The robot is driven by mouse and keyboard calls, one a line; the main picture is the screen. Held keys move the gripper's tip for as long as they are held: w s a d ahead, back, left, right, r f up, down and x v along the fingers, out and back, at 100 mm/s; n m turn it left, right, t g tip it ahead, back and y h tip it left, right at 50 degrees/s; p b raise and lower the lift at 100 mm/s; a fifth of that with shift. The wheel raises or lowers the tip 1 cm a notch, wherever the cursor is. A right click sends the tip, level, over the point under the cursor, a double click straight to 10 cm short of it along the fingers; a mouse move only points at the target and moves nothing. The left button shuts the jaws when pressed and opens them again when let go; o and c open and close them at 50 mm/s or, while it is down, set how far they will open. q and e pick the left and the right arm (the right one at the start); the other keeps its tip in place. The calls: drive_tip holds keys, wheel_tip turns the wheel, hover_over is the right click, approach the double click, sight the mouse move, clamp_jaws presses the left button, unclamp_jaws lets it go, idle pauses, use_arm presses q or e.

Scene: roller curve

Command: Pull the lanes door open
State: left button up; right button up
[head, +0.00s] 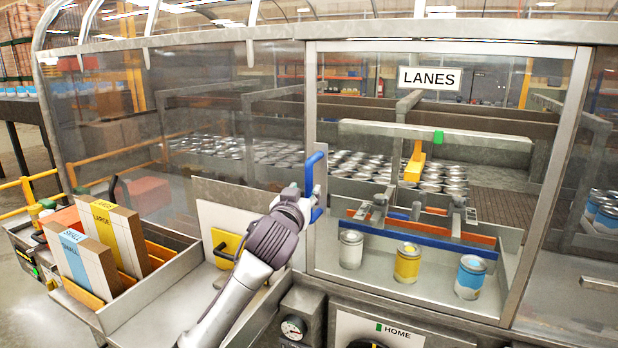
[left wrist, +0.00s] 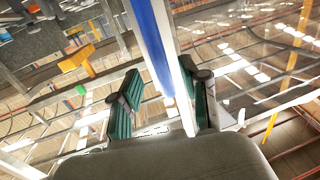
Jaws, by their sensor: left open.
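The lanes door (head: 441,46) is a clear panel in a grey metal frame, with a white LANES sign (head: 429,79) near its top. It looks closed in the head view. A blue upright handle (head: 314,163) is on its left edge. My left gripper (head: 311,204) is at the lower part of this handle, its fingers largely hidden there. In the left wrist view, my left gripper (left wrist: 163,98) is open, with one green-padded finger on each side of the blue handle (left wrist: 152,42). Contact cannot be told. My right gripper is not in view.
Behind the door stand a white can (head: 351,250), a yellow can (head: 407,263) and a blue can (head: 470,277). At left, a metal tray (head: 150,290) holds SMALL and LARGE boxes (head: 115,232).

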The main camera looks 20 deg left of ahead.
sight(308, 186)
use_arm(q)
drive_tip(key=w, duration=0.1)
drive_tip(key=w+p, duration=0.1)
drive_tip(key=w, duration=0.3)
drive_tip(key=shift+w+a, duration=0.15)
drive_tip(key=shift+a, duration=0.1)
clamp_jaws()
